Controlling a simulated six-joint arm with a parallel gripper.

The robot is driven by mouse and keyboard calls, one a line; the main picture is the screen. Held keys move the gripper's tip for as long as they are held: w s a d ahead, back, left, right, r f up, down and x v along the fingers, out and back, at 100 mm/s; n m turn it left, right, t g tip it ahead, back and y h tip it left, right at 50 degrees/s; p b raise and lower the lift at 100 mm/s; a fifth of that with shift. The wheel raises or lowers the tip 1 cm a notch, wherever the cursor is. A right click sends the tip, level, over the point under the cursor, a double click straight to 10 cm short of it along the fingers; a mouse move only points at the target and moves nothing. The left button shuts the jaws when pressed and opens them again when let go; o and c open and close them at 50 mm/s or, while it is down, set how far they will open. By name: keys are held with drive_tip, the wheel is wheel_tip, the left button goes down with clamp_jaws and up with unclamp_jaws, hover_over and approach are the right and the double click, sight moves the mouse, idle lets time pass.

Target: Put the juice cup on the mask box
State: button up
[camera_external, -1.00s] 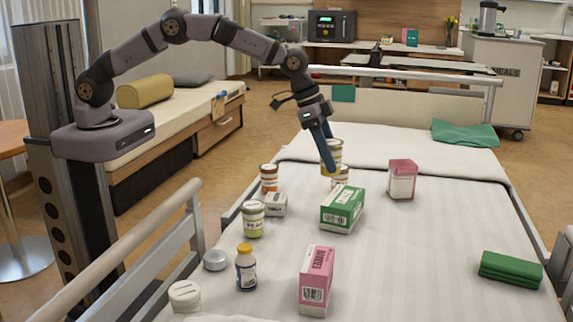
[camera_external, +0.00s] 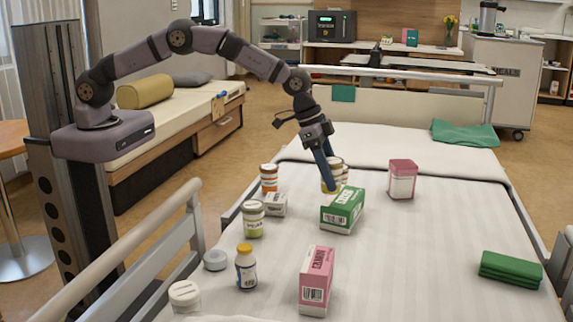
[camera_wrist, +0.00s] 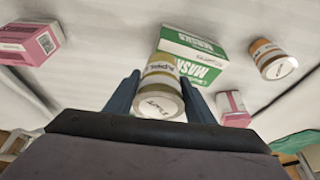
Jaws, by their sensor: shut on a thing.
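The juice cup, with a pale lid and a yellowish band, is between the jaws of my gripper (camera_external: 329,184). In the wrist view the cup (camera_wrist: 160,92) sits between the two dark blue fingers (camera_wrist: 160,102), lid towards the camera. The green and white mask box (camera_external: 342,211) lies on the bed; it shows behind the cup in the wrist view (camera_wrist: 196,58). In the external view the cup is at the box's far left end, its bottom near the level of the box top. Whether they touch cannot be told. One finger hides part of the cup.
A pear cup (camera_external: 252,219), an orange-banded cup (camera_external: 269,177) and a small white box (camera_external: 274,204) stand left of the mask box. Pink boxes stand in front (camera_external: 317,280) and at right (camera_external: 402,180). A yellow-capped bottle (camera_external: 246,267) stands front left.

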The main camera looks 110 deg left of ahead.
drive_tip(key=shift+f, duration=1.8)
drive_tip(key=shift+f, duration=0.15)
drive_tip(key=o, duration=1.2)
drive_tip(key=shift+s+r, duration=0.1)
drive_tip(key=shift+r, duration=0.45)
drive_tip(key=v, duration=1.1)
drive_tip(key=shift+r, duration=0.1)
drive_tip(key=shift+s, duration=0.1)
